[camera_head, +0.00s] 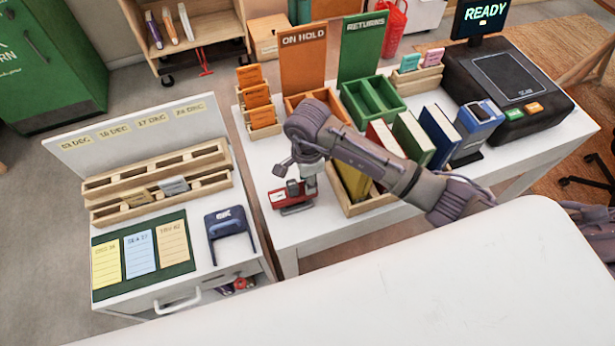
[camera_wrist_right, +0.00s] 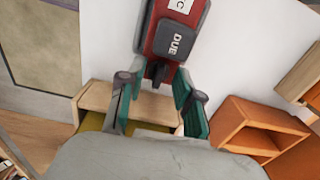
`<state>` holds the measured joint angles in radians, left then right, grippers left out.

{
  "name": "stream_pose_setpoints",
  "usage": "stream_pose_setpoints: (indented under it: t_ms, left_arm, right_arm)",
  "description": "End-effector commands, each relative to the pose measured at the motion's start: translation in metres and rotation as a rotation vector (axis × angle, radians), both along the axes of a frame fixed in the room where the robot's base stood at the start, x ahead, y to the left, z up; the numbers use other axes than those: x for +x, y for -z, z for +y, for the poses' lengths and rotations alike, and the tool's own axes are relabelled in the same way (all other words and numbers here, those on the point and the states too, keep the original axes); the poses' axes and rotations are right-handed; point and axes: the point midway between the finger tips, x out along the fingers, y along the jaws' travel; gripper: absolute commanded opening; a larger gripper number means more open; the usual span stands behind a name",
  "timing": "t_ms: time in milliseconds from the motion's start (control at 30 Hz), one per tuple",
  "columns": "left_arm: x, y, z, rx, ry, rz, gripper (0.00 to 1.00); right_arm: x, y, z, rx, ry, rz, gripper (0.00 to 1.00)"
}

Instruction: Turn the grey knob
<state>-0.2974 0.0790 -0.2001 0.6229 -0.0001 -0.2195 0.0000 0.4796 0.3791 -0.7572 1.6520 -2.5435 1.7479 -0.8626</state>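A red stamp-like device (camera_head: 291,196) stands near the front left edge of the white desk. In the wrist view its red body (camera_wrist_right: 184,28) carries a dark grey block marked DUE (camera_wrist_right: 172,45). A small dark grey knob (camera_wrist_right: 158,73) sticks out at the block's lower end. My right gripper (camera_wrist_right: 157,88) is open, its teal-padded fingers apart on either side of the knob, with visible gaps. In the head view my right gripper (camera_head: 307,177) is at the device; the knob cannot be made out there. My left gripper is not in view.
A wooden crate of books (camera_head: 372,203) stands right of the device. Orange (camera_head: 303,55) and green (camera_head: 362,45) signs and trays are behind. A lower cabinet on the left holds a navy stamp (camera_head: 230,222) and cards (camera_head: 139,253). A scanner (camera_head: 505,80) sits at right.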

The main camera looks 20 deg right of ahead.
Motion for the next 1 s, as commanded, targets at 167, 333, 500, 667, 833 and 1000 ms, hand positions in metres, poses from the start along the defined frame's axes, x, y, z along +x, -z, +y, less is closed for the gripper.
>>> stream_pose_setpoints:
  t_ms: [167,333,500,667,833,1000]
  left_arm:
    - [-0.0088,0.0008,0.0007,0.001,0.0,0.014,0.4]
    - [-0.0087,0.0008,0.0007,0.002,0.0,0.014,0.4]
    - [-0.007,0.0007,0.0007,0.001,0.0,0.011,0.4]
    - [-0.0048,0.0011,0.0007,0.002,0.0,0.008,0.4]
    - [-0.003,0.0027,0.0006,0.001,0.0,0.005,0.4]
    - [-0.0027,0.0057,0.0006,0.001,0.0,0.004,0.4]
  right_arm:
    - [-0.0001,0.0,0.0002,0.001,0.0,0.0,0.31]
    - [-0.0001,-0.0002,0.0003,0.001,0.0,0.001,0.03]
    - [-0.0001,-0.0003,0.0003,0.001,0.0,0.001,0.0]
    - [0.0,-0.0002,0.0002,0.001,0.006,0.0,0.0]
    - [-0.0001,0.0001,0.0003,0.0,0.038,0.001,0.0]
    - [0.0007,0.0004,-0.0006,-0.001,0.091,0.0,0.0]
